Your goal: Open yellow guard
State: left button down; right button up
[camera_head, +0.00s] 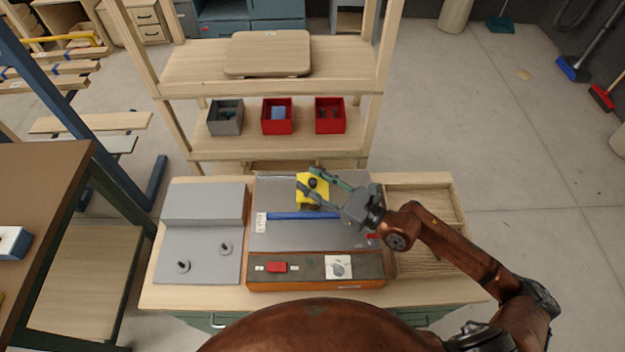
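The yellow guard (304,198) is a small yellow piece with a dark round part, at the back middle of the grey machine panel (280,235) on the workbench. My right gripper (306,178) reaches in from the right over the guard. Its two greenish fingers are spread apart, one on the far side and one on the near side, with the guard's dark part seen between them. I cannot tell whether the fingers touch it. A blue bar (300,215) lies just in front of the guard. My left gripper is not in view.
The panel's front strip has a red button (276,267) and a white plate with a knob (338,267). A grey stepped fixture (205,205) stands left, and an empty wooden tray (425,262) right. Behind, a wooden shelf (200,68) holds grey and red bins.

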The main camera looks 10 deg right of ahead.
grip_shut()
dwell(0.3)
dwell(0.3)
